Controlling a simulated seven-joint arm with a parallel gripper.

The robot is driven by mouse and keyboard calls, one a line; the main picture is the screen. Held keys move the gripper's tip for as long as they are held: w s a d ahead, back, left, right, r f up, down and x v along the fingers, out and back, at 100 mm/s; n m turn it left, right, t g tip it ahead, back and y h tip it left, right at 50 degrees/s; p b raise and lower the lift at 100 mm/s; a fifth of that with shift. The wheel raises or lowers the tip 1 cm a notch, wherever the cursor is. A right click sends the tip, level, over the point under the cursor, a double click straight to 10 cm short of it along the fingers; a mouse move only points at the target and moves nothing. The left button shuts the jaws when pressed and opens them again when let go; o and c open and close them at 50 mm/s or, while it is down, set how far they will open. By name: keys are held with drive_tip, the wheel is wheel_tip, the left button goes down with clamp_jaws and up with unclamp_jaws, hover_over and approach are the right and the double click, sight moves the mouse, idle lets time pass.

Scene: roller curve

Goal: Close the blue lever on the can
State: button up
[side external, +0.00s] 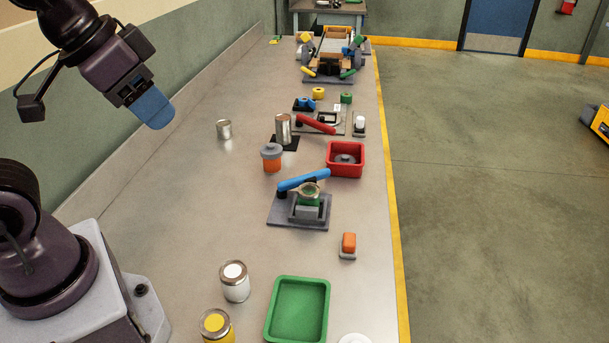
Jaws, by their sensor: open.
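The blue lever (303,179) slants over a fixture on a grey base plate (285,211), its right end higher in the picture. Under it stands a small green can (309,200) with a tan ring or clamp (305,191) at its top. The lever appears raised above the can, though its exact angle is hard to judge. My gripper (153,108) is high at the upper left, well away from the lever. It is open and empty, with a blue fingertip visible; the other finger is hidden.
Beyond the fixture are an orange jar (272,160), a red bin (345,169), a silver can (283,128) and a red lever (316,124). The bench left of the fixture is clear.

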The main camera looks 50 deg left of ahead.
drive_tip(key=shift+o, duration=0.4)
drive_tip(key=n+g, duration=0.1)
drive_tip(key=n, duration=3.3)
approach(322, 170)
drive_tip(key=shift+h, duration=0.4)
drive_tip(key=x, duration=0.9)
drive_tip(key=shift+w+a+f, duration=0.15)
drive_tip(key=shift+a+f, duration=0.1)
drive_tip(key=shift+a, duration=0.1)
